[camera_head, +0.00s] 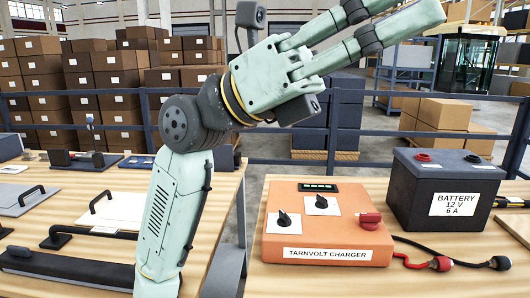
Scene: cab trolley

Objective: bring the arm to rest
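My arm (172,222) rises from the bottom left of the head view. It bends at a dark round joint (178,122) and points up and to the right. My gripper (388,12) is raised in front of the shelves, well above the benches. Its two pale green fingers stand apart with background showing between them, so it looks open and empty. The upper finger runs out of the top of the picture. My gripper touches nothing that I can see.
On the right bench, an orange charger (320,240) stands beside a dark battery (446,192). A red plug (441,264) and a black plug (499,263) lie in front. The left bench holds handled plates (100,213). A gap separates the benches; railings and stacked cartons (115,95) stand behind.

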